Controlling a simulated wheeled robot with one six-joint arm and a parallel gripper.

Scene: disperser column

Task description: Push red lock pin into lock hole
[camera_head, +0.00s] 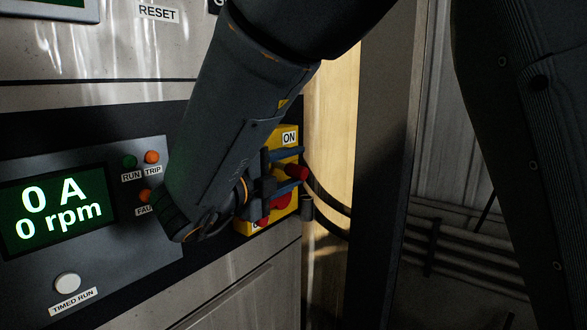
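The red lock pin (297,172) shows as a short red cylinder in front of the yellow switch box (289,128), pointing to the right. My gripper (288,171) is at the box, reached from the upper left. Its two bluish fingers are apart, one above and one below the pin. I cannot tell whether they touch it. A red part (281,201) of the switch shows just below the lower finger. The lock hole cannot be made out. My arm and gripper hide the left and middle of the box.
Left of my arm is a control panel with a green display (58,208), small lamps and a white timed-run button (68,284). Black cables (328,198) curve right of the box, near a dark vertical post (384,170).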

